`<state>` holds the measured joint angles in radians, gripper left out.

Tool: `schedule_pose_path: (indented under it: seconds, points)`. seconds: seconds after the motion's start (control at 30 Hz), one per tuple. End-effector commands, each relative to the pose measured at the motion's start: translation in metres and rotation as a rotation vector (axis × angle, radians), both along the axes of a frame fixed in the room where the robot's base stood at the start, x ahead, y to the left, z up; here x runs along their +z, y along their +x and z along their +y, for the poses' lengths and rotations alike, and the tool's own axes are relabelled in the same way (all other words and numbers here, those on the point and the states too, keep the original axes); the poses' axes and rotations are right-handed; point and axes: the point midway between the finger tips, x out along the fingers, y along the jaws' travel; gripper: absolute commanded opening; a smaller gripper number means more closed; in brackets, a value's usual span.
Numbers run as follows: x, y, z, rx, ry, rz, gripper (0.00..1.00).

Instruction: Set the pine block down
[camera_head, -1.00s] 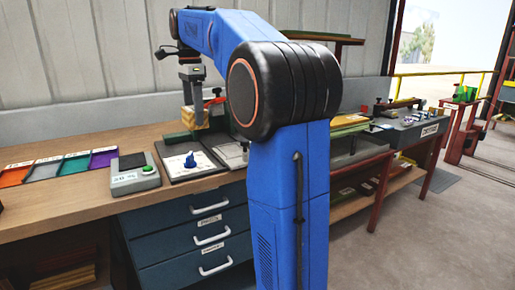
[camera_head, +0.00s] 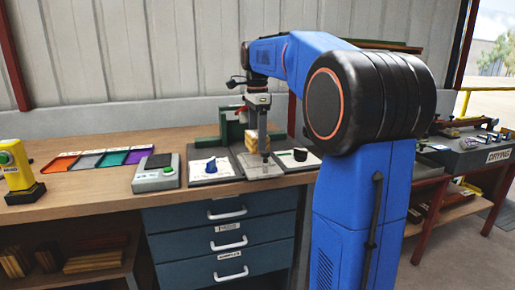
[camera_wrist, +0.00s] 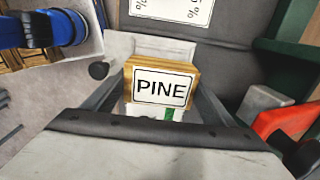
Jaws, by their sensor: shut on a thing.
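My gripper (camera_head: 257,138) is shut on the pine block (camera_head: 251,141), a light wooden block. In the wrist view the block (camera_wrist: 128,72) sits between the fingers, its white label reading "PINE" facing the camera. In the head view my gripper points down above a pale grey plate (camera_head: 253,172) on the bench, between two panels. I cannot tell whether the block touches anything below. Its underside is hidden.
The wooden bench (camera_head: 105,187) carries a panel with a blue knob (camera_head: 211,165), a grey device with a green button (camera_head: 156,174), coloured trays (camera_head: 113,157) and a yellow button post (camera_head: 17,170). A green fixture (camera_head: 231,125) stands behind my gripper. Bench room is free at the left front.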

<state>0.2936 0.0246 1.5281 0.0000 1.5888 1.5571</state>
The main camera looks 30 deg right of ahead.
Motion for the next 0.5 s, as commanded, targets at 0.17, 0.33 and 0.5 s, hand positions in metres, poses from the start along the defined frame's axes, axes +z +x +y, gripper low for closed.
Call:
schedule_pose_path:
  seconds: [0.17,0.33,0.5]
  points:
    - [-0.019,-0.001,0.000,0.000,0.001,0.002,0.51]
    - [-0.038,0.000,0.000,0.000,0.000,0.000,0.51]
    - [-0.039,0.000,0.000,0.000,0.000,-0.001,0.51]
